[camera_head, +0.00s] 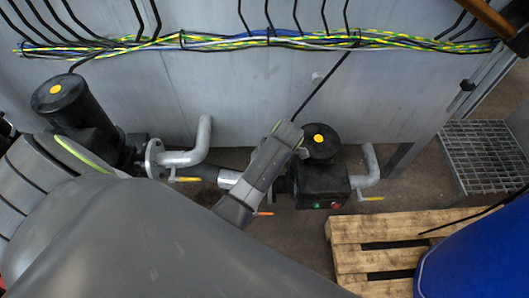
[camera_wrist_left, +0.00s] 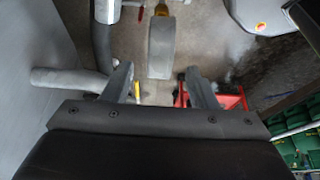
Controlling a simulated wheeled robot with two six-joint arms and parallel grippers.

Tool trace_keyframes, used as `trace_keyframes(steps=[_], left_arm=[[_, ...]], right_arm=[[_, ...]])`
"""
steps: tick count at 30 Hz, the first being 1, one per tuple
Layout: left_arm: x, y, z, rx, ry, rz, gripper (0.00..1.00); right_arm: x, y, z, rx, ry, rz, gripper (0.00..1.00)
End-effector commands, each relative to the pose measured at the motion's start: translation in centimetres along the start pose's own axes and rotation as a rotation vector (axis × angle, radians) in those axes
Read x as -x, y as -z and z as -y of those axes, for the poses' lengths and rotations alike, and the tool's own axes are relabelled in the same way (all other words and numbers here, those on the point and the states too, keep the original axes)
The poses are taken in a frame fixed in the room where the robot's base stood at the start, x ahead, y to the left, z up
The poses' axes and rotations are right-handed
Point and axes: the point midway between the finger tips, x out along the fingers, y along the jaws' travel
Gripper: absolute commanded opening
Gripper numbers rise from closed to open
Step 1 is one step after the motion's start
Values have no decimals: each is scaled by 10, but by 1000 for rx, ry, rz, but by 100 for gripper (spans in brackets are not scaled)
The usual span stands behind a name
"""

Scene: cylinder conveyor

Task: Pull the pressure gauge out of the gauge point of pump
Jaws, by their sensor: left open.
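My left gripper (camera_wrist_left: 160,88) is open in the left wrist view, with its two fingers apart and nothing seen between their tips. A grey rounded part (camera_wrist_left: 162,48) shows just beyond the gap; I cannot tell what it belongs to. Two black pumps stand by the grey wall in the head view, the left pump (camera_head: 75,105) and the right pump (camera_head: 322,178), each with a yellow dot on top. My left arm crosses in front of them and hides parts of both. I cannot make out the pressure gauge or its gauge point. My right gripper is not in view.
Grey pipes (camera_head: 196,147) with yellow valve handles stand beside the pumps. A wooden pallet (camera_head: 350,228) and a blue drum (camera_head: 480,262) are at the lower right. A metal grate step (camera_head: 483,155) is at the right. A red frame (camera_wrist_left: 230,98) is near the right finger.

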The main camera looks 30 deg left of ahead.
Motion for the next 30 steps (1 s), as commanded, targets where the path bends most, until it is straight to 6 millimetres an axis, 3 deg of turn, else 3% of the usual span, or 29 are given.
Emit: trace_keyframes(steps=[3,10,24,30], left_arm=[[-23,2,0,-1,3,-3,53],[-56,1,0,0,2,-2,53],[-68,1,0,0,0,1,53],[-67,1,0,0,0,1,27]], right_arm=[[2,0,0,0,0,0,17],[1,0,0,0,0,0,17],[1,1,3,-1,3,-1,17],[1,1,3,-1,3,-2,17]])
